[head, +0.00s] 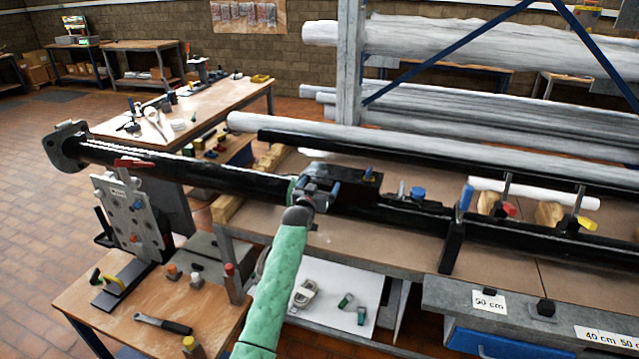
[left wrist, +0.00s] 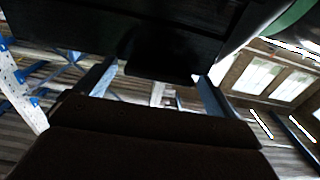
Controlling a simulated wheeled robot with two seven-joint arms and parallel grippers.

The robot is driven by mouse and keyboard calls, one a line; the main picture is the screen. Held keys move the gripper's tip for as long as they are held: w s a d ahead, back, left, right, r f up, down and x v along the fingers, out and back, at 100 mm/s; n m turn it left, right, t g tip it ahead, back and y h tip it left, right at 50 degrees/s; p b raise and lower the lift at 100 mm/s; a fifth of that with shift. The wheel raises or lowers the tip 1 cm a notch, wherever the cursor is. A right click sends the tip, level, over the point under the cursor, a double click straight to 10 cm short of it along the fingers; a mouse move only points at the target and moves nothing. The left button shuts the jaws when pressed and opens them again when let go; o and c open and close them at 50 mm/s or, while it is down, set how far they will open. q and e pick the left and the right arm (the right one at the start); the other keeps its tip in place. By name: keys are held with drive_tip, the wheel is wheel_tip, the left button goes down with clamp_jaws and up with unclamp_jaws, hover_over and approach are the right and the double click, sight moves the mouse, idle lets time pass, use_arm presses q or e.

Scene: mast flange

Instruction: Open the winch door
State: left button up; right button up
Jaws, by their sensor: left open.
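A long black mast (head: 220,178) lies across the benches in the head view. A dark box-like part (head: 352,180) sits on it near the middle and may be the winch housing; I cannot make out the door's outline. My left gripper (head: 321,192), on the green-sleeved arm, is at this part's left end, with its fingers open. In the left wrist view, the open fingers (left wrist: 153,88) stand apart on either side of a dark rounded block (left wrist: 160,55) below a wide black surface (left wrist: 75,30). Whether they touch it cannot be told. My right gripper is not in view.
A small wooden table (head: 95,310) with a wrench (head: 162,324) stands at front left. A grey upright plate (head: 128,215) stands by the mast's left end. A blue-handled clamp (head: 458,225) stands to the right. Wrapped tubes (head: 480,50) lie on the rack behind.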

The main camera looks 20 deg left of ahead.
use_arm(q)
drive_tip(key=shift+w, duration=0.3)
drive_tip(key=shift+c, duration=0.2)
drive_tip(key=c, duration=1.3)
drive_tip(key=shift+c, duration=0.2)
